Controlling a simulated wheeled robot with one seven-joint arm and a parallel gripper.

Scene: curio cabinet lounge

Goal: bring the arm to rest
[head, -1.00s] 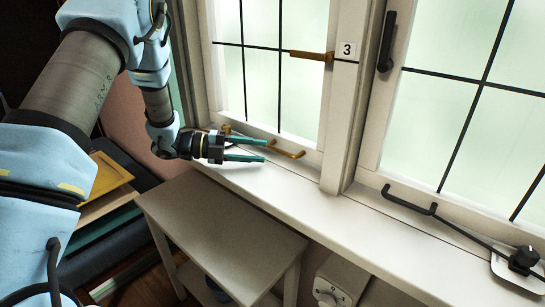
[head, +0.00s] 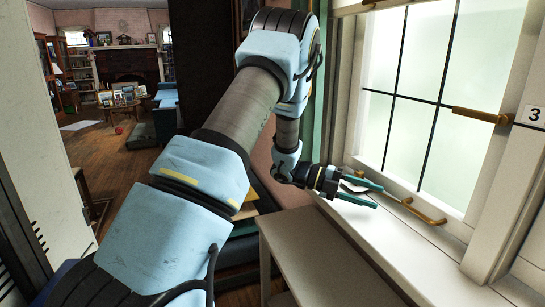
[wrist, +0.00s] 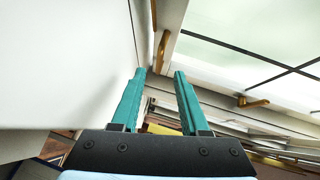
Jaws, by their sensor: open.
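My gripper (head: 362,193) is open and empty, just above the white window sill (head: 385,238) in the head view. My arm is stretched out from the lower left of the head view towards the window.
A brass handle (head: 482,115) sits on the window frame beside a "3" label (head: 533,115). A small side table (head: 325,255) stands below the sill. At the far left, open wooden floor (head: 120,165) leads to a fireplace (head: 128,68) and a low table with picture frames (head: 122,96).

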